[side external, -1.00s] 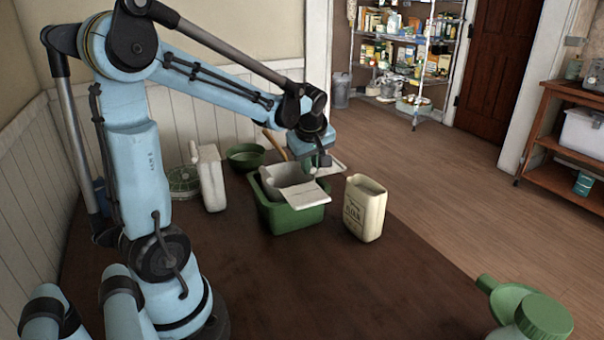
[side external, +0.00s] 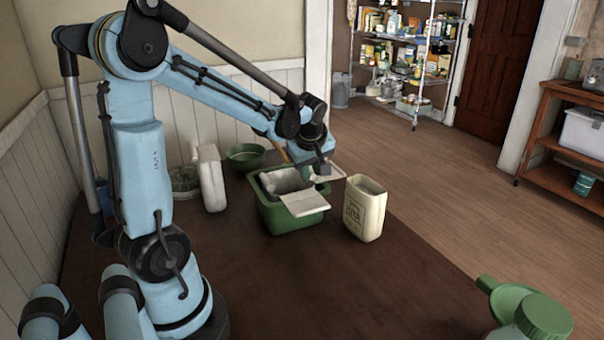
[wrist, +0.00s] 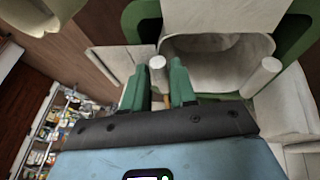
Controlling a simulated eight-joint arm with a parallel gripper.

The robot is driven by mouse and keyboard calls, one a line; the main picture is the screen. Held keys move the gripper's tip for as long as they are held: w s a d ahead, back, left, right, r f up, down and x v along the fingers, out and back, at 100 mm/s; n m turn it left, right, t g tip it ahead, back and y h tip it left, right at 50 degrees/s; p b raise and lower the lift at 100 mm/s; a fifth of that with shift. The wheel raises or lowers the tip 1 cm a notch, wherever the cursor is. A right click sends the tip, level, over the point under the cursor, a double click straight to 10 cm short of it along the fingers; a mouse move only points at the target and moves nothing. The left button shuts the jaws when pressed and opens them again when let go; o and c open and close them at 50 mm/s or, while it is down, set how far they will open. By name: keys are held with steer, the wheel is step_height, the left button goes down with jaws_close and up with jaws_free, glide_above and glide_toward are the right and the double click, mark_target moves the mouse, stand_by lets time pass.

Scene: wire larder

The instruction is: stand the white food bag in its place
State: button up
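A white, open-topped piece with flat flaps (side external: 303,202) sits in a green tub (side external: 290,222). I cannot tell for sure whether it is the food bag. In the wrist view, its pale hollow (wrist: 215,60) shows, with a short white post (wrist: 263,76) on the right and another post (wrist: 158,66) on the left. My gripper (side external: 322,182) is low over the tub's far right side. In the wrist view, its green fingers (wrist: 162,66) stand apart, with the left post seen between their tips. I cannot tell whether they touch it. A tall white piece (side external: 212,180) stands left of the tub.
A cream, open-topped container with printing (side external: 364,208) stands close to the tub's right. A green bowl (side external: 245,156) is behind the tub. A green-lidded jar (side external: 541,318) is at the near right corner. The table's front middle is clear.

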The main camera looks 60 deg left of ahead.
steer(key=shift+r, duration=1.55)
steer(key=o, duration=0.6)
steer(key=v, duration=1.2)
steer(key=s+d+f+m+t+h, duration=0.1)
steer(key=d+f+m, duration=0.2)
steer(key=d+m, duration=0.2)
steer(key=s+d+f+m+t+h, duration=0.1)
steer(key=d+f+m+t+h, duration=0.1)
steer(key=d+f+m, duration=0.2)
steer(key=s+d+f+m+t+h, duration=0.1)
steer(key=d+f+m, duration=0.2)
steer(key=d+m, duration=0.4)
steer(key=shift+s+f+m+t+h, duration=0.3)
steer(key=shift+s+m, duration=0.1)
steer(key=shift+m, duration=0.6)
